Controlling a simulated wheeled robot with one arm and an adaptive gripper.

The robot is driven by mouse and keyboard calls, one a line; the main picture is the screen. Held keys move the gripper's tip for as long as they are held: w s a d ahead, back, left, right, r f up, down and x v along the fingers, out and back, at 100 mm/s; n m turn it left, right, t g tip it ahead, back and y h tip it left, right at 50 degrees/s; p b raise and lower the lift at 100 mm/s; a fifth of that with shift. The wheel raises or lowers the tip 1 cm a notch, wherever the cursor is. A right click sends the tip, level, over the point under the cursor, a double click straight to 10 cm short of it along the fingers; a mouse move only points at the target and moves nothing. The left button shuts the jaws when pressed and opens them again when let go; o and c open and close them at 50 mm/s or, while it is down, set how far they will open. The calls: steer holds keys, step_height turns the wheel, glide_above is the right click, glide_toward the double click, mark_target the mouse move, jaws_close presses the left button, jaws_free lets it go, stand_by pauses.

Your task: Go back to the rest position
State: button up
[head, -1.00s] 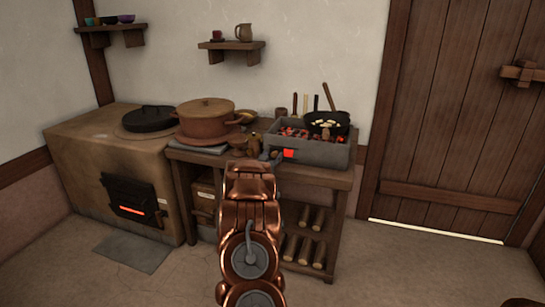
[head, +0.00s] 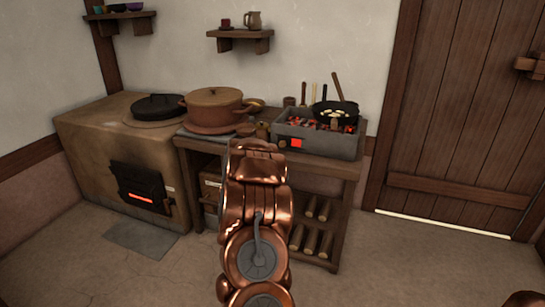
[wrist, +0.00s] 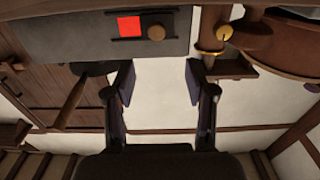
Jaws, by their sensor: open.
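My gripper (wrist: 160,82) shows in the wrist view with its two dark fingers spread apart and nothing between them. Pale wall shows behind the gap. In the head view my copper arm stands upright in the middle, in front of the wooden bench (head: 335,172), and the gripper itself is hidden behind it. The brazier (head: 350,144) with glowing coals is on the bench, also in the wrist view (wrist: 80,32). A black pan (head: 347,110) with pale pieces sits on it.
A brown lidded pot (head: 213,107) is on the bench. A wall shelf (head: 240,35) holds a jug (head: 253,20). A plank door (head: 455,100) is at right. Bare floor lies in front.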

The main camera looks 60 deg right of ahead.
steer(key=shift+a, duration=0.15)
stand_by(0.5)
